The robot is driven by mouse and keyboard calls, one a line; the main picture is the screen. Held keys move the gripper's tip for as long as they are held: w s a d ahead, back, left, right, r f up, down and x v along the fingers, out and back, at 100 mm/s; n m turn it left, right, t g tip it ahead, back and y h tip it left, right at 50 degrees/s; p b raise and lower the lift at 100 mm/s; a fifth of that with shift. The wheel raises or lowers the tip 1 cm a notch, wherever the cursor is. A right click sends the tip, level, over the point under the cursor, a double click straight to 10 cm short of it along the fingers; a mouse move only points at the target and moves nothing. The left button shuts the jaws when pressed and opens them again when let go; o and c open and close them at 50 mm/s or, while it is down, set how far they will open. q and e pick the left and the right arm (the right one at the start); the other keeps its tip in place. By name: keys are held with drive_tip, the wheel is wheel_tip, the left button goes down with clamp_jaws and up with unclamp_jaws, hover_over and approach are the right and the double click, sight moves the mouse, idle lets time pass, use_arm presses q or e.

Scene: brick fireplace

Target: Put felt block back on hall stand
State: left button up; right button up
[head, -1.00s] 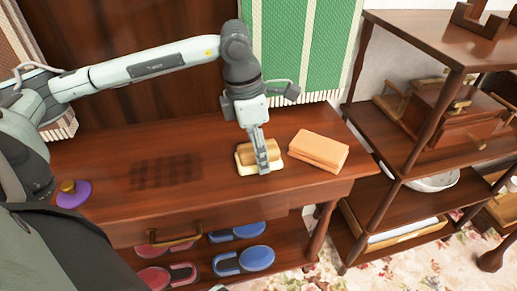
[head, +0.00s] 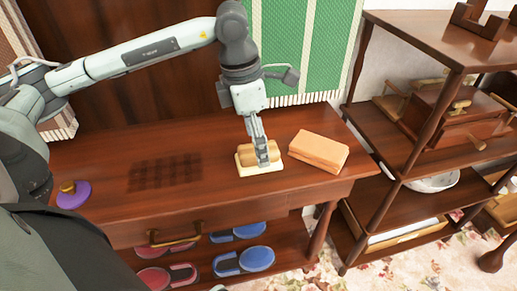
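A block with a cream base and a tan wooden handle (head: 246,160), which looks like the felt block, is on or just above the brown hall stand (head: 100,215). My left gripper (head: 262,157) points down at its middle, with the fingers at the handle and partly covering it. The fingers are seen nearly edge-on, so I cannot tell if they are closed on the handle. An orange block (head: 319,151) lies just to the right on the stand top. My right gripper is not in view.
A purple disc with a gold knob (head: 73,195) lies at the stand's left. A dark checked patch (head: 165,172) marks the top. Blue (head: 257,259) and red (head: 153,277) paddle-like items sit below. A wooden shelf unit (head: 415,60) stands to the right.

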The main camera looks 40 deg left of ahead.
sight(250, 150)
use_arm(q)
wheel_tip(250, 150, up, 9)
drive_tip(key=s, duration=0.1)
drive_tip(key=shift+a, duration=0.45)
